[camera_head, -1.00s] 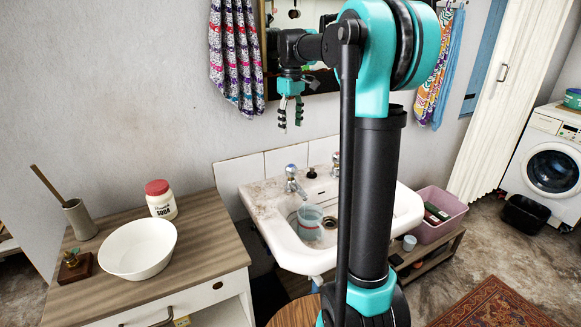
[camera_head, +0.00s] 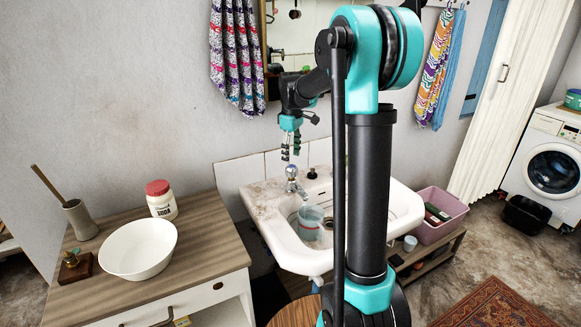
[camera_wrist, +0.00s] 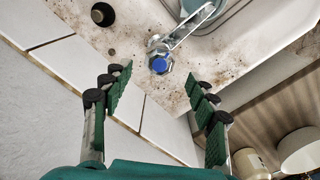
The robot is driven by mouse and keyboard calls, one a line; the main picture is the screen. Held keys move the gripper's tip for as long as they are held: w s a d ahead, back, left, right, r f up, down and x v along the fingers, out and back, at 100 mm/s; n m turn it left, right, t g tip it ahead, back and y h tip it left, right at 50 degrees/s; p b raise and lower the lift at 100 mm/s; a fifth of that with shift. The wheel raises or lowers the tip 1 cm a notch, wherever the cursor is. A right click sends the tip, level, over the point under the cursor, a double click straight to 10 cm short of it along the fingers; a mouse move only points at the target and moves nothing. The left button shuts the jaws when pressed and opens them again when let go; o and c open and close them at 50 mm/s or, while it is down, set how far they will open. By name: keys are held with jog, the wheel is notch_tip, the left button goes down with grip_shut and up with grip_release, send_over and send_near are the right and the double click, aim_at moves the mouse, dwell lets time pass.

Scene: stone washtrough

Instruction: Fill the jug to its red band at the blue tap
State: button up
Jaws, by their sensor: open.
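The blue-capped tap (camera_head: 292,177) stands at the back left of the white sink (camera_head: 384,214). Its blue top (camera_wrist: 160,65) shows from above in the wrist view. The jug (camera_head: 310,222), pale and see-through, stands in the basin below the tap's spout; part of its rim (camera_wrist: 190,6) shows at the top of the wrist view. I cannot make out the red band or the water level. My gripper (camera_head: 291,150) points down just above the tap, apart from it. In the wrist view its green-padded fingers (camera_wrist: 160,88) are spread, with nothing between them.
A wooden cabinet (camera_head: 205,240) at left holds a white bowl (camera_head: 138,250), a soda jar (camera_head: 161,199) and a brush holder (camera_head: 80,220). A dark plug (camera_wrist: 103,14) lies on the sink's back ledge. A pink crate (camera_head: 436,232) stands right of the sink. The tiled wall is close behind the tap.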

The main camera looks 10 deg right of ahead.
aim_at(291, 166)
jog(key=shift+f, duration=2.55)
jog(key=shift+c, duration=0.5)
jog(key=c, duration=1.1)
jog(key=shift+o, duration=0.2)
jog(key=shift+m, duration=1.3)
jog(key=o, duration=1.2)
jog(key=shift+c, duration=0.2)
notch_tip(291, 166, up, 12)
